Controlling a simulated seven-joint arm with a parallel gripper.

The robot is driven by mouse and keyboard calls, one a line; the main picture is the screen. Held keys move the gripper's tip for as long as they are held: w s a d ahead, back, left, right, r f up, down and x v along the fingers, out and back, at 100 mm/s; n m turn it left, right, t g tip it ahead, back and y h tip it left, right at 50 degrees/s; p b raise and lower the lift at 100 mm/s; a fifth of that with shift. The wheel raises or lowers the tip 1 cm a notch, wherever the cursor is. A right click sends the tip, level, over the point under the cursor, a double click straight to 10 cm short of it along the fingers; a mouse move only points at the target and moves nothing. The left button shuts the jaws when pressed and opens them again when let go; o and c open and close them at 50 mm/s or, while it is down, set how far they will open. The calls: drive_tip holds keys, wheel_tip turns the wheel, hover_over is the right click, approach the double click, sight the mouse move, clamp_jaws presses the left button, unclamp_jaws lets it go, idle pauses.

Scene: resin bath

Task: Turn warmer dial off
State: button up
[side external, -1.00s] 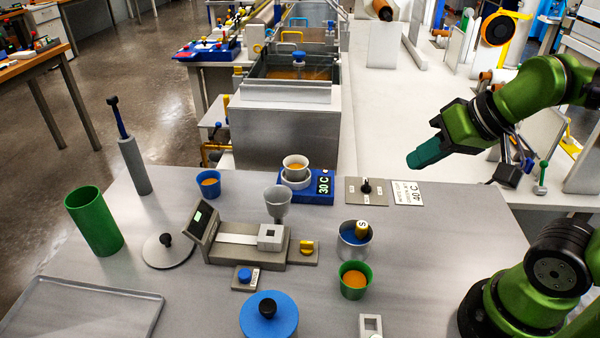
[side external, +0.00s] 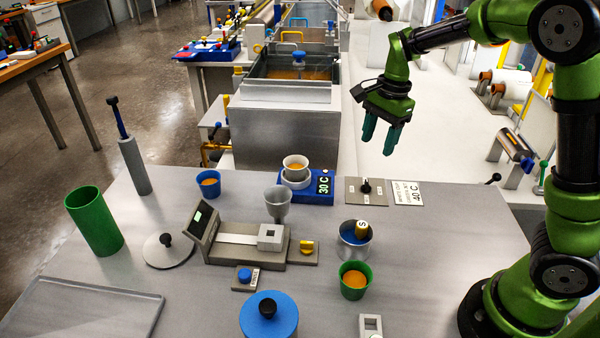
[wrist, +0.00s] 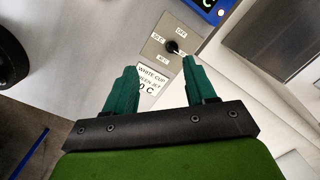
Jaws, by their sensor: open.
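The warmer dial (side external: 366,187) is a black knob with a white pointer on a grey plate (side external: 352,197) beside the blue warmer. In the wrist view the dial (wrist: 172,47) shows beyond my fingertips, near the right finger, on a plate with OFF and temperature labels. The blue warmer (side external: 318,197) reads 30 C and carries a white cup (side external: 295,165) of orange liquid. My gripper (side external: 378,145) is open and empty, its teal fingers pointing down, above and behind the dial. It also shows in the wrist view (wrist: 155,75). The dial's exact setting is hard to read.
A white card (side external: 407,193) reading 40 C lies right of the dial plate. A steel pot (side external: 354,246) and a green cup (side external: 355,287) stand in front. A metal bath (side external: 286,125) is behind. The table right of the card is clear.

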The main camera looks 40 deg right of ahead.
sight(367, 182)
drive_tip(key=w+d+r+m+h, duration=0.1)
drive_tip(key=w+d+m, duration=0.2)
drive_tip(key=m, duration=0.4)
drive_tip(key=shift+m+g, duration=0.4)
drive_tip(key=shift+m, duration=0.5)
wheel_tip(367, 182, down, 16)
drive_tip(key=shift+w+a+f, duration=0.1)
drive_tip(key=shift+a+f, duration=0.05)
drive_tip(key=shift+f, duration=0.1)
clamp_jaws()
